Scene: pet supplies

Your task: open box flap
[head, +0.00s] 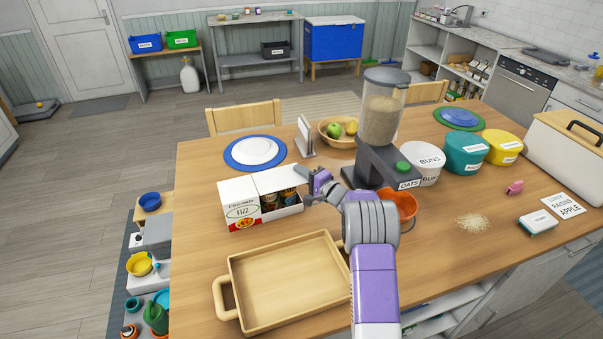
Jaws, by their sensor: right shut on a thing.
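The white carton box (239,196) stands on the wooden table, left of the middle, with a printed label on its front left part. Its open side shows several dark cans (287,197). A white flap (278,179) spans above the cans, tilted. My right gripper (304,184) is at the right end of the flap, shut on its edge. The fingers hide part of that edge. My left gripper is not in view.
A wooden tray (290,284) lies in front of the box. A blue-rimmed plate (254,152) and a small stand (305,137) are behind it. An oats dispenser (382,120) and an orange bowl (403,207) stand to the right. Free table lies left of the box.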

